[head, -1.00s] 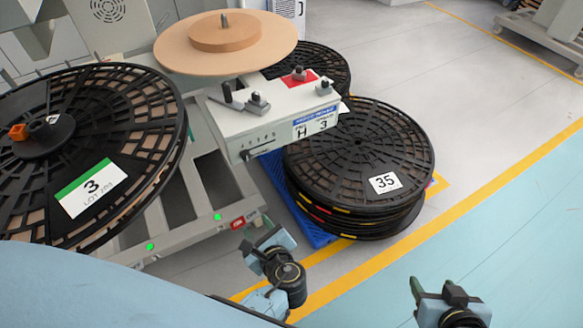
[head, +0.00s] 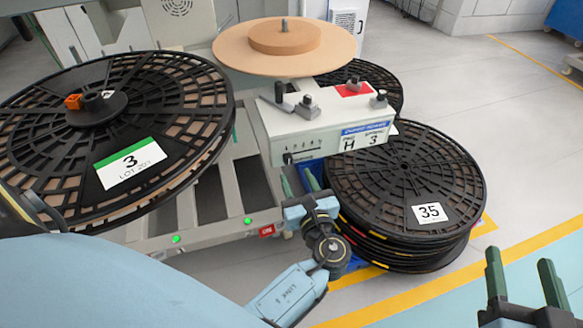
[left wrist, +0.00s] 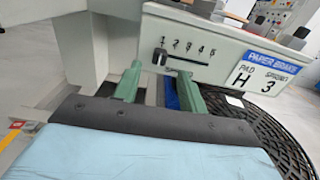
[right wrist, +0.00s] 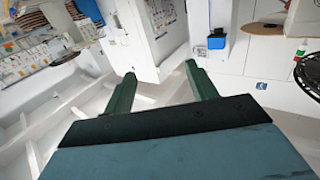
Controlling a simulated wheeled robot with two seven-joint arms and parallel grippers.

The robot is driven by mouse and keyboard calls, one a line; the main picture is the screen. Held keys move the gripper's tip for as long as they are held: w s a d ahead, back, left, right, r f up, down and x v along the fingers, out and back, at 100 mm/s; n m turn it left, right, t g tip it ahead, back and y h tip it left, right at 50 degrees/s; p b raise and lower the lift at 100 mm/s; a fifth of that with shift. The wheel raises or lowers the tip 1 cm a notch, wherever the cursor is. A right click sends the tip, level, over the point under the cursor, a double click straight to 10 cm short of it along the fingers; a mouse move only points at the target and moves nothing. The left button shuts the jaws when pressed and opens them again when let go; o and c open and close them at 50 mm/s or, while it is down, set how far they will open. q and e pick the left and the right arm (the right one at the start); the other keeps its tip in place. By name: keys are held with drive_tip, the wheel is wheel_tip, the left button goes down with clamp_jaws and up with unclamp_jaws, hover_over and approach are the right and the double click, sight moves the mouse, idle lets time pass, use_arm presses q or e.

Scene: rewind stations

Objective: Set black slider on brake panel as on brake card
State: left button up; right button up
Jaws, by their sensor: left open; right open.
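The brake panel is the front of a pale grey box (head: 330,118) with a slot and a numbered scale, 1 to 5. The black slider (head: 288,158) is at the slot's left end, by the 1; it also shows in the left wrist view (left wrist: 158,57). The brake card (head: 366,136) on the panel's right reads pad H, spring 3; it also shows in the left wrist view (left wrist: 258,76). My left gripper (head: 298,181) is open just below the slider, fingers up, and seems not to touch it. My right gripper (head: 524,275) is open and empty at the right, far from the panel.
A large black reel (head: 60,130) labelled 3 is on the left. Stacked black reels (head: 400,185) labelled 35 stand right of the panel, close to my left arm. A tan disc (head: 240,50) is behind the box. Levers and knobs top the box. Clear floor lies right.

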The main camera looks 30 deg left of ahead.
sight(290, 161)
use_arm(q)
drive_tip(key=b+x, duration=0.1)
drive_tip(key=x, duration=0.3)
drive_tip(key=shift+w+a+f, duration=0.1)
drive_tip(key=shift+w+a, duration=0.35)
drive_tip(key=shift+a, duration=0.05)
use_arm(e)
wheel_tip(290, 161, up, 6)
drive_tip(key=s+t+y, duration=0.1)
drive_tip(key=t, duration=0.3)
drive_tip(key=shift+s+a+r+t+y, duration=0.15)
drive_tip(key=shift+a+r+t+y, duration=0.15)
drive_tip(key=shift+a, duration=0.15)
use_arm(q)
clamp_jaws()
